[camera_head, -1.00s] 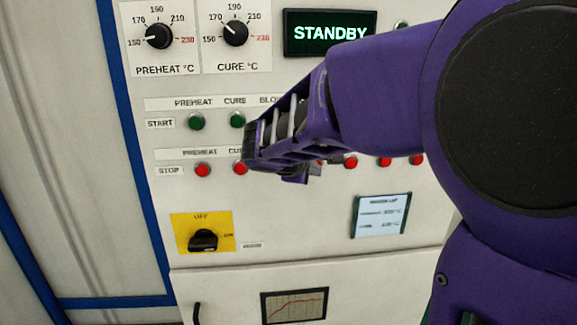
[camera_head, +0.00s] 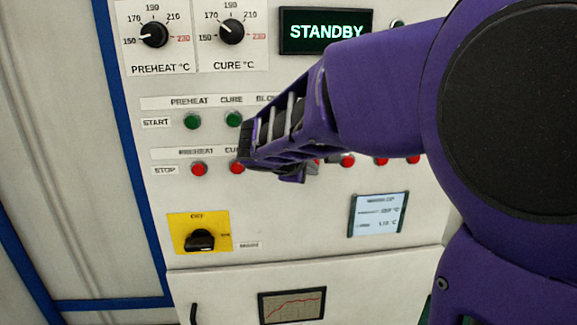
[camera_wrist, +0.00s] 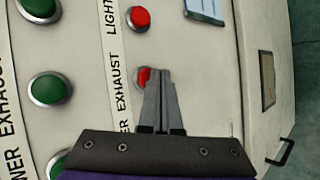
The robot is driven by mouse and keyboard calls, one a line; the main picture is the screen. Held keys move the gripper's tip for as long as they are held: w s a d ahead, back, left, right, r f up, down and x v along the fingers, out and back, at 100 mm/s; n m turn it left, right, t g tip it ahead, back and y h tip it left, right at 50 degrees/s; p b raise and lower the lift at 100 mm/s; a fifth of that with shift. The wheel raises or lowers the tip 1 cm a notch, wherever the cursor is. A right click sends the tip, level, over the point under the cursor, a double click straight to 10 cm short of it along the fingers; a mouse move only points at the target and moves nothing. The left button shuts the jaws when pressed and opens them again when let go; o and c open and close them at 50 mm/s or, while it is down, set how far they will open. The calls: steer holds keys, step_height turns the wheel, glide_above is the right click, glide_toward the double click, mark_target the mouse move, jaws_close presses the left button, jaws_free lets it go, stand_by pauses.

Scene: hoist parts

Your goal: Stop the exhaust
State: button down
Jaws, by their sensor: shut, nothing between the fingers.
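The red EXHAUST stop button (camera_wrist: 144,76) shows in the wrist view beside the EXHAUST label (camera_wrist: 124,88). My gripper (camera_wrist: 161,72) is shut and empty, with its fingertips over the right part of this button and hiding it. I cannot tell whether the tips touch it. In the head view my gripper (camera_head: 298,174) is at the STOP row, and my arm covers the middle of the panel, including the EXHAUST label.
A red button (camera_wrist: 139,19) by the LIGHT label is close by. Green start buttons (camera_wrist: 48,88) line the other side. In the head view are red PREHEAT (camera_head: 199,168) and CURE (camera_head: 237,167) stop buttons, a yellow-backed switch (camera_head: 199,240) and a STANDBY display (camera_head: 327,32).

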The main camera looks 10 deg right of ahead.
steer(key=shift+s, duration=0.45)
steer(key=shift+s, duration=0.1)
steer(key=s+b, duration=0.1)
steer(key=s, duration=0.4)
steer(key=shift+r, duration=0.1)
steer(key=shift+w, duration=0.15)
stand_by(0.4)
